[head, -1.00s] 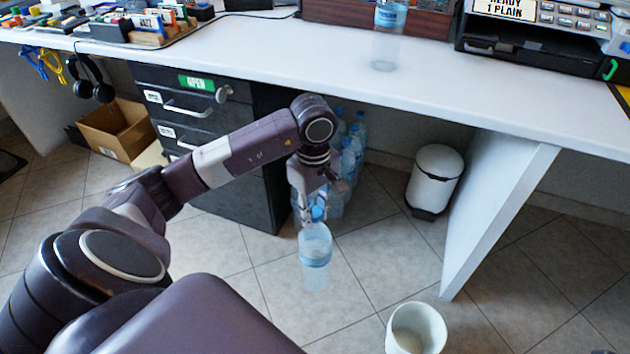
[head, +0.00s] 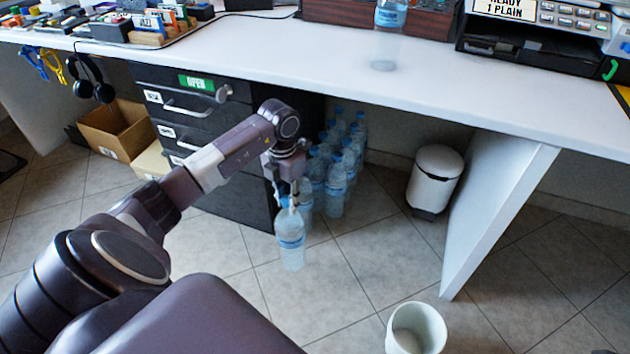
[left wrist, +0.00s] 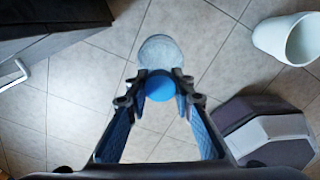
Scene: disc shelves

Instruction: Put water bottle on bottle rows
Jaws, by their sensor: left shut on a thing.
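A clear water bottle with a blue label (head: 291,240) hangs upright from my left gripper (head: 289,196) in the head view. The gripper is shut on its top, and in the left wrist view the blue cap (left wrist: 159,86) sits between the two fingers. The bottle rows (head: 338,165) are several similar bottles standing on the floor under the desk, beside the dark drawers. The held bottle is in front of them and to their left in the picture. Another bottle (head: 390,18) stands on the desk. My right gripper is not in view.
The white desk (head: 420,90) overhangs the rows, with dark drawers (head: 215,110) close on the left. A white bin (head: 435,178) stands to the right, near the desk's side panel (head: 497,215). An open white container (head: 416,330) is in front. Tiled floor between them is clear.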

